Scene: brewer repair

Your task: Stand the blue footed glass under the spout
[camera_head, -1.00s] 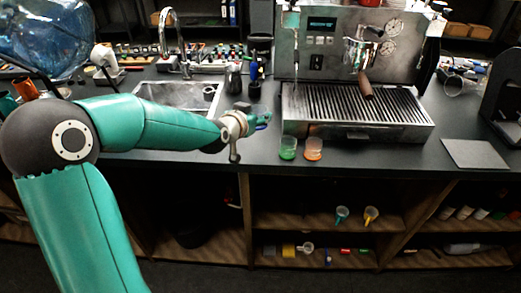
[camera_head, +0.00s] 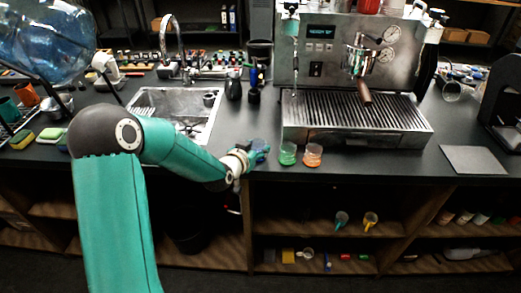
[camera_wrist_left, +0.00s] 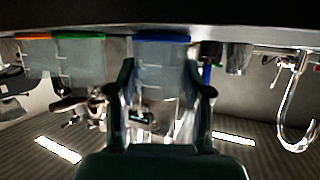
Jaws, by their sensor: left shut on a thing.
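The blue footed glass (camera_head: 259,146) is clear with a blue rim and is partly hidden by my left gripper (camera_head: 255,154) near the counter's front edge. In the left wrist view, which is upside down, the blue-rimmed glass (camera_wrist_left: 162,45) sits between the two fingers of the left gripper (camera_wrist_left: 160,75), which is shut on it. I cannot tell whether its foot touches the counter. The brewer (camera_head: 340,65) stands to the right, with a thin tube (camera_head: 295,75) at its left and a portafilter (camera_head: 360,58) over its grated drip tray (camera_head: 345,138). My right gripper is out of view.
A green glass (camera_head: 288,153) and an orange glass (camera_head: 313,155) stand close to the right of the held glass, before the drip tray. A sink (camera_head: 218,112) lies behind left. A dark pitcher (camera_head: 233,88) stands behind. A grey mat (camera_head: 474,159) lies at right.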

